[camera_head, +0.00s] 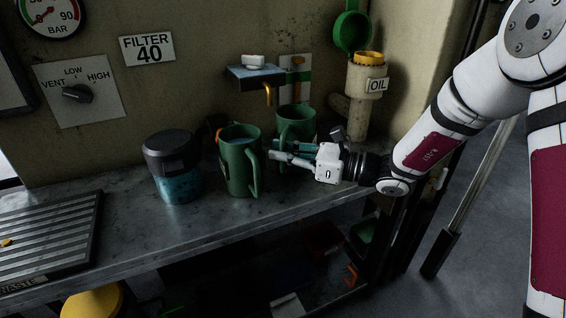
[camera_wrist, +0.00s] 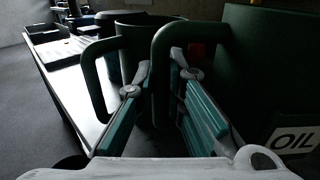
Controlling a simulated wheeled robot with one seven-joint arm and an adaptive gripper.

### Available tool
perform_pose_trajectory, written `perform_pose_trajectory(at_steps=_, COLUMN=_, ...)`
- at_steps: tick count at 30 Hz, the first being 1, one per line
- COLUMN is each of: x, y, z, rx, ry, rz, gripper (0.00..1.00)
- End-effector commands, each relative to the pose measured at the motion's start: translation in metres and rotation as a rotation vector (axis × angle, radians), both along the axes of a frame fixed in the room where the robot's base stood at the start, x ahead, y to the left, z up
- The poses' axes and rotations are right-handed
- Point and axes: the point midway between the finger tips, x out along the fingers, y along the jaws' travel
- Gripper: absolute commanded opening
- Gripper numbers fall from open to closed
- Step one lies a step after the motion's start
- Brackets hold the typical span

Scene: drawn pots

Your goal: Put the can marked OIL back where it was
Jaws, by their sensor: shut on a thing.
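A dark green can (camera_head: 296,118) stands by the wall behind my gripper. In the wrist view, a large dark green body (camera_wrist: 262,50) fills the right side, with a white OIL label (camera_wrist: 293,140) low on it. My gripper (camera_head: 278,157) points left along the bench. In the wrist view its fingers (camera_wrist: 160,85) are closed around the upright handle (camera_wrist: 157,60) of this can. The can's base is hidden behind my gripper, so I cannot tell whether it touches the bench.
A second green mug (camera_head: 238,160) stands close left, its handle towards my gripper. A dark-lidded blue jar (camera_head: 172,165) is further left. A tap (camera_head: 257,76) juts from the wall above. An OIL-labelled filler pipe (camera_head: 362,100) with an open green cap stands right. A ribbed tray (camera_head: 50,235) lies far left.

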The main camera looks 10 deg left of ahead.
Motion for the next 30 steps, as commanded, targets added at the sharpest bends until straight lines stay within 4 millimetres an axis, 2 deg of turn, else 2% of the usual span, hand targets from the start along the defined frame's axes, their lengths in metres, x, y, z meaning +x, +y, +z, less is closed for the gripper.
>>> perform_pose_trajectory(at_steps=1, x=0.000, y=0.000, z=-0.009, rx=0.001, ry=0.000, rz=0.001, gripper=0.00)
perform_pose_trajectory(at_steps=4, x=0.000, y=0.000, z=-0.020, rx=0.001, ry=0.001, rz=0.000, gripper=0.00)
perform_pose_trajectory(at_steps=16, x=0.000, y=0.000, z=-0.024, rx=0.002, ry=-0.002, rz=0.000, gripper=0.00)
perform_pose_trajectory(at_steps=17, x=0.000, y=0.000, z=-0.025, rx=-0.001, ry=0.000, rz=0.000, gripper=0.15)
perform_pose_trajectory(at_steps=19, x=0.000, y=0.000, z=-0.024, rx=-0.001, ry=-0.001, rz=0.000, gripper=0.31)
perform_pose_trajectory(at_steps=30, x=0.000, y=0.000, z=-0.021, rx=0.000, ry=-0.001, rz=0.000, gripper=0.31)
